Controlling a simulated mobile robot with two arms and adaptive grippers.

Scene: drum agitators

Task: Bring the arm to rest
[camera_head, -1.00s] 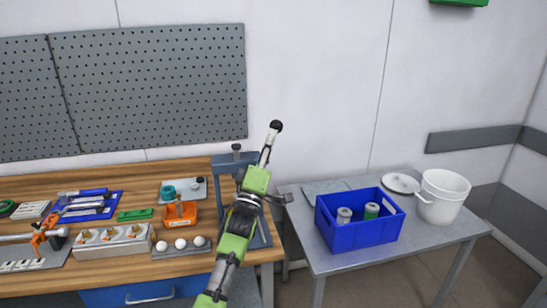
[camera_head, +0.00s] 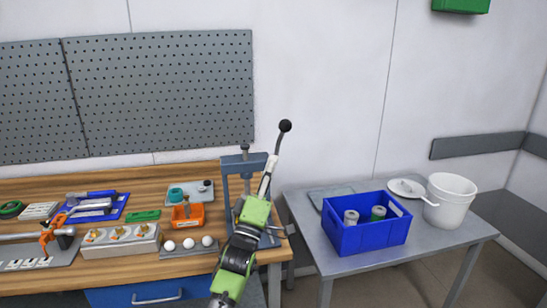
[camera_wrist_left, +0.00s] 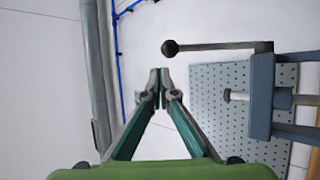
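My left gripper (camera_head: 271,164) is in front of the grey-blue bench press (camera_head: 245,161) at the right end of the workbench. In the left wrist view its two fingers (camera_wrist_left: 160,82) meet at the tips with nothing between them. The press lever, ending in a black ball (camera_head: 285,126), stands upright just above the fingertips in the head view. In the left wrist view the ball (camera_wrist_left: 169,48) and lever are apart from the fingers. My arm hides part of the press. My right gripper is not in view.
The wooden workbench (camera_head: 140,179) holds an orange holder (camera_head: 187,215), white balls (camera_head: 188,243) and tools. On the grey table (camera_head: 355,270) stand a blue crate (camera_head: 365,238) with two cans and a white pot (camera_head: 450,201). A pegboard (camera_head: 160,95) hangs behind.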

